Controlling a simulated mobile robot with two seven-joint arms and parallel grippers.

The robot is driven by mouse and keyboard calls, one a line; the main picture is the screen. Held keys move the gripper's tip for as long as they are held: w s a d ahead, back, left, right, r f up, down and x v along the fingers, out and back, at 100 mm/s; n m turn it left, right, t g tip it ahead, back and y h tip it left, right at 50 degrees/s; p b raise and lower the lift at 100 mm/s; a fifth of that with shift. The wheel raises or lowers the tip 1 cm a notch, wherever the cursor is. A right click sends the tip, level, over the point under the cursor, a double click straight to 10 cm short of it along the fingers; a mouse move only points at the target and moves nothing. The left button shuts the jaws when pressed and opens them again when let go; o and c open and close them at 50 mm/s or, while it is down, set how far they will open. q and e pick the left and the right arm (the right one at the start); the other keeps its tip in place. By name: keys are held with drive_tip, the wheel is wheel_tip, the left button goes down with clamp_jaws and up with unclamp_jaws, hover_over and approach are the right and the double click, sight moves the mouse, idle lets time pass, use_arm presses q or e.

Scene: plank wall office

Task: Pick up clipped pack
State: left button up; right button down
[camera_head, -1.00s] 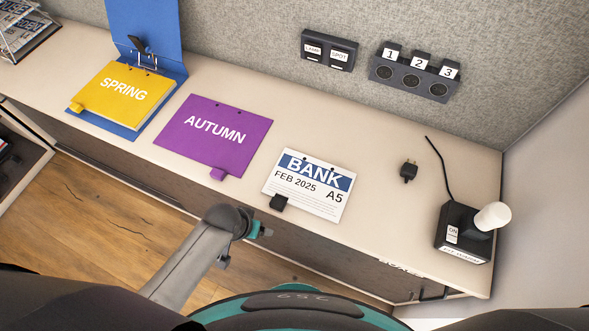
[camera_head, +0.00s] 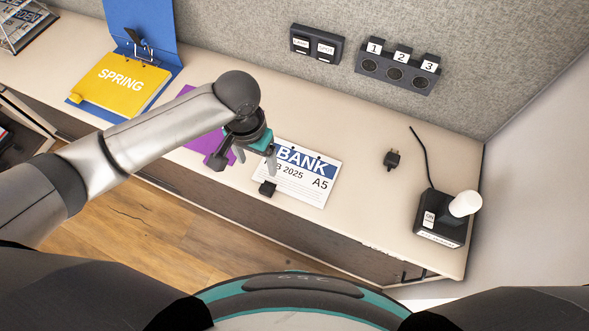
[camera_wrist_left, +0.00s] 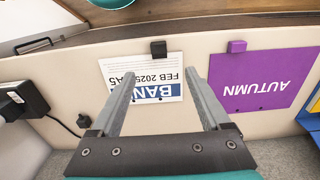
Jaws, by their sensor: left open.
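The clipped pack (camera_head: 308,186) is a white sheaf with a blue "BANK" band, "FEB 2025" and "A5". It lies on the desk with a black clip (camera_head: 267,188) on its front edge. My left gripper (camera_head: 256,158) is open and empty above the pack's left part, hiding some of the lettering. In the left wrist view the pack (camera_wrist_left: 150,72) appears upside down beyond and between the spread fingers, with its clip (camera_wrist_left: 158,48) at the far edge. My right gripper is not in view.
A purple AUTUMN pack (camera_head: 208,145) lies left, partly behind my left arm. A black plug (camera_head: 391,159) and a black switch box (camera_head: 442,218) stand right.

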use_arm(q)
drive_tip(key=b, duration=0.3)
hover_over(265, 191)
drive_tip(key=f, duration=0.9)
drive_tip(key=shift+w+a+f, duration=0.15)
drive_tip(key=shift+a+f, duration=0.15)
drive_tip(key=shift+f, duration=0.05)
drive_tip(key=f, duration=0.3)
drive_tip(key=f+b, duration=0.1)
drive_tip(key=f, duration=0.1)
drive_tip(key=shift+d+f, duration=0.15)
drive_tip(key=shift+d, duration=0.15)
drive_tip(key=shift+c, duration=0.2)
clamp_jaws()
